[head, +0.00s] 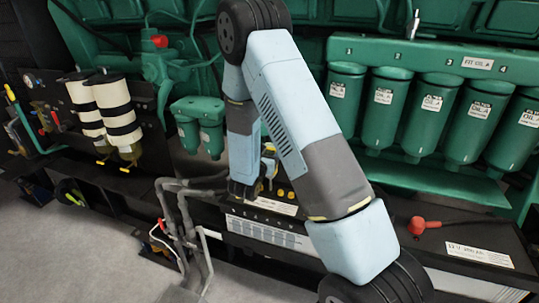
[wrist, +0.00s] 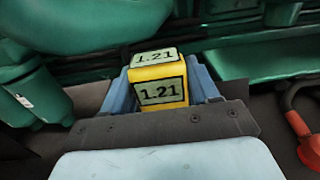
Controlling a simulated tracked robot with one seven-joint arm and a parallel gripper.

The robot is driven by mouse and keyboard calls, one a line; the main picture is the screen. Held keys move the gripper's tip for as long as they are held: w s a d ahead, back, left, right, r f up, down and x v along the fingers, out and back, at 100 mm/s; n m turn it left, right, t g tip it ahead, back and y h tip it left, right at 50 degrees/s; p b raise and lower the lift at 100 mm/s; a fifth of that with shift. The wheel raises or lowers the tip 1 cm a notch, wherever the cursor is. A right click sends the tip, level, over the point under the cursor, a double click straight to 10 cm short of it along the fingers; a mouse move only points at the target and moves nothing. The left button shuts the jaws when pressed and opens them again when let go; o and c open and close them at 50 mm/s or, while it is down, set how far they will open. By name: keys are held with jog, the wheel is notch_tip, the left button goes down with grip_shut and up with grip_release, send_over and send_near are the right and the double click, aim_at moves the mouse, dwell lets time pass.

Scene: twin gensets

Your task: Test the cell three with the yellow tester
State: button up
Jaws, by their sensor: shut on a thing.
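The yellow tester (wrist: 161,94) is between the blue jaws of my gripper (wrist: 168,82) in the wrist view. Its two visible displays both read 1.21. In the head view the tester (head: 269,164) shows as a small yellow piece beside my gripper (head: 247,187), partly hidden by my arm. My gripper is shut on it, low over the left battery (head: 270,234). Yellow caps (head: 284,194) show on that battery's top, to the right of the tester. The tester's lower end is hidden, so I cannot tell which cell it is at or whether it touches.
A second battery (head: 480,255) with a red terminal clamp (head: 418,226) lies at the right. Green filters (head: 435,117) and the engine stand behind. Grey cables (head: 185,215) run left of the left battery. Two white-and-black filters (head: 117,108) hang further left. Open floor (head: 95,250) lies front left.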

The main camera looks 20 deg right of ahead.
aim_at(270, 145)
jog(key=shift+r, duration=1.7)
jog(key=v, duration=1.3)
jog(key=shift+d+r, duration=0.2)
jog(key=shift+r, duration=0.05)
jog(key=shift+d, duration=0.1)
